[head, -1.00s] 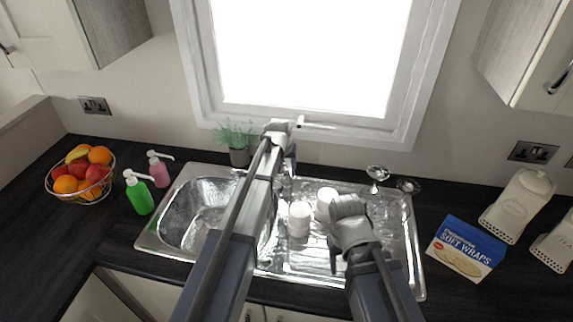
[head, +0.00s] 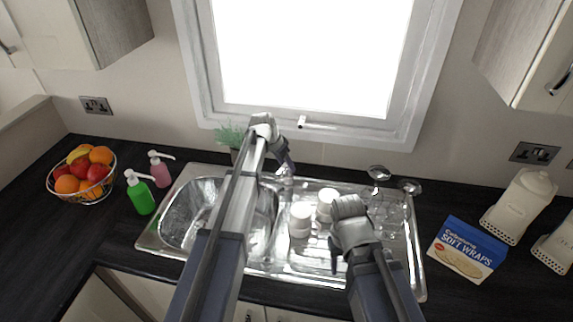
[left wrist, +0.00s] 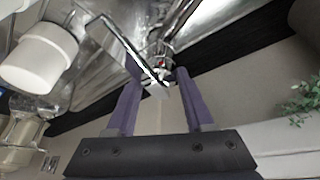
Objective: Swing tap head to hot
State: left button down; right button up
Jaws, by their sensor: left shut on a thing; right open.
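The metal tap (head: 284,182) stands at the back of the sink, partly hidden by my left gripper (head: 288,168). In the left wrist view, the tap (left wrist: 163,62) shows a small red mark, and a pale end of its head lies between the purple fingers (left wrist: 158,85). My left gripper is shut on this tap head; the exact contact is hard to see. A long thin bar runs from the tap toward the upper left of that view. My right gripper (head: 334,258) is open and empty above the drainer, low in the head view.
White cups (head: 300,220) and upturned glasses (head: 388,210) stand on the drainer (head: 408,250). A potted plant (head: 230,138) is close left of my left wrist, under the window. Soap bottles (head: 140,195), a fruit bowl (head: 80,178) and a wraps packet (head: 466,250) sit on the dark worktop.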

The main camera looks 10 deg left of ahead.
pick_arm(q)
jog(key=m+g, duration=0.1)
jog(key=m, duration=0.1)
jog(key=m+h, duration=0.1)
jog(key=m, duration=0.2)
jog(key=shift+w+a+g, duration=0.15)
jog(key=shift+w+g, duration=0.05)
jog(key=shift+g, duration=0.2)
jog(key=shift+m+g+h, duration=0.3)
jog(key=shift+m+g, duration=0.1)
jog(key=shift+m, duration=0.9)
pick_arm(e)
jog(key=shift+d, duration=0.1)
pick_arm(q)
jog(key=c, duration=0.6)
grip_release()
jog(key=shift+a, duration=0.1)
jog(key=shift+c, duration=0.2)
jog(key=o, duration=0.4)
jog(key=shift+a, duration=0.1)
jog(key=shift+c, duration=0.2)
jog(key=shift+w, duration=0.1)
